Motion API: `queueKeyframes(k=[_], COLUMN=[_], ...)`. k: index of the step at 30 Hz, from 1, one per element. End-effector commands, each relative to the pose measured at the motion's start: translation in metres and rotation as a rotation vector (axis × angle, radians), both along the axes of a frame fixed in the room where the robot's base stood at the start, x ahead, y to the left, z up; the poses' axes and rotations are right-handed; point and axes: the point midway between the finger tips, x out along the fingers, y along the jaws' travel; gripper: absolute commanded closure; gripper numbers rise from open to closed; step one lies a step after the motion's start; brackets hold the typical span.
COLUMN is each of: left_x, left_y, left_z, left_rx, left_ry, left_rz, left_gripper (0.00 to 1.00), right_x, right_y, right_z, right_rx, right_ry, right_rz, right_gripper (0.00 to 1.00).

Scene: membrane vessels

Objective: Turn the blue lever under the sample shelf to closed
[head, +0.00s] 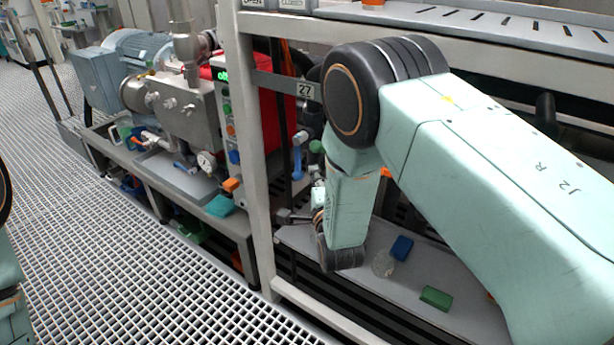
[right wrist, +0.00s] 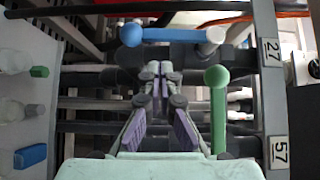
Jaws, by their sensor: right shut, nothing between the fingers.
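The blue lever (head: 297,165) hangs downward from its pivot behind the frame post in the head view. In the right wrist view the blue lever (right wrist: 172,34) lies across the top, its round knob at the left end. My right gripper (right wrist: 160,72) is shut and empty, with its fingertips just below the blue lever in that picture and apparently apart from it. In the head view my right gripper (head: 284,216) is small, below the lever and partly hidden by my wrist. My left gripper is out of view.
A green lever (right wrist: 218,105) stands right of my fingers in the right wrist view. Plates 27 (head: 305,90) and 57 (right wrist: 279,152) are on the frame. Blue (head: 402,248) and green (head: 435,298) blocks lie on the lower shelf. A pale post (head: 252,150) stands left of the lever.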

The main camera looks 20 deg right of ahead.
Motion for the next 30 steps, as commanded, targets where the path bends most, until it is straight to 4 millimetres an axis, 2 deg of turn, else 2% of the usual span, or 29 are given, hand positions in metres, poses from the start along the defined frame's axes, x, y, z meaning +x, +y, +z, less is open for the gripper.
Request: queueKeyframes(k=[7,20,30], left_x=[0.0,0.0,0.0], left_y=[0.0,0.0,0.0], left_z=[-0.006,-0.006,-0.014], left_rx=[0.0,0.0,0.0], left_ry=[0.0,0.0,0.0], left_rz=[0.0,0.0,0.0], left_gripper=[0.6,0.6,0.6], right_x=[0.017,0.018,0.021], right_y=[0.014,0.014,0.008], right_z=[0.0,0.0,-0.002], right_rx=[0.001,0.001,0.027], right_ry=[-0.001,-0.001,-0.035], right_rz=[0.0,-0.001,-0.001], right_gripper=[1.0,1.0,1.0])
